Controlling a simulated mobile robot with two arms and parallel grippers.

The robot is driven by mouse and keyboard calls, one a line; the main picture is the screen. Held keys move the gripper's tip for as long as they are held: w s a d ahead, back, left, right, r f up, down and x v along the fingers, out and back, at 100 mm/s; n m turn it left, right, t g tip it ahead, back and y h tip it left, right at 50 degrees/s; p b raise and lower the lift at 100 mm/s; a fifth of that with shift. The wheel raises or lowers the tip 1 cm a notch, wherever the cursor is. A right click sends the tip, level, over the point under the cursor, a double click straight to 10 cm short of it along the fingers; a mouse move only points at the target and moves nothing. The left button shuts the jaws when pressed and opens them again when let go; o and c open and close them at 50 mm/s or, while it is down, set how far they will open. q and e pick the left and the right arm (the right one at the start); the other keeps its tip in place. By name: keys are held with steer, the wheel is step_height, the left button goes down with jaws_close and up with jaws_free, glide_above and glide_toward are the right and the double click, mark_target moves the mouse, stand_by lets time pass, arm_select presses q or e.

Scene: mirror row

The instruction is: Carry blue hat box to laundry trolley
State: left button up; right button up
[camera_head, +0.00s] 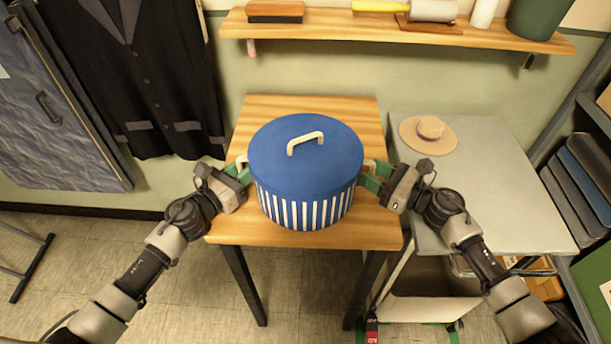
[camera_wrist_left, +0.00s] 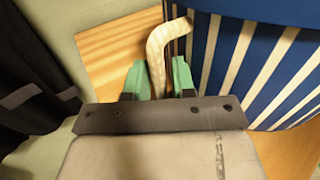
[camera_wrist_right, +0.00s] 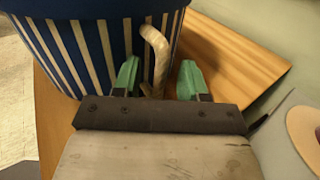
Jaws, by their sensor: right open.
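The blue hat box (camera_head: 306,160) stands on a wooden table (camera_head: 262,108). It has a blue lid with a cream top handle, blue and white striped sides, and a cream handle on each side. I cannot identify the laundry trolley for certain.
A grey-topped surface (camera_head: 490,190) adjoins at the right, with a straw hat (camera_head: 428,134) at its back. A pale panel (camera_head: 430,307) shows beneath it. A wall shelf (camera_head: 330,25) runs behind. A dark coat (camera_head: 140,80) hangs at left; a rack (camera_head: 580,170) stands at right.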

arm_select(q)
steer(key=c, duration=0.4)
arm_select(e)
steer(key=c, duration=0.4)
arm_select(q)
jaws_close()
arm_select(e)
jaws_close()
arm_select(q)
steer(key=shift+r, duration=0.2)
arm_select(e)
steer(key=shift+r, duration=0.2)
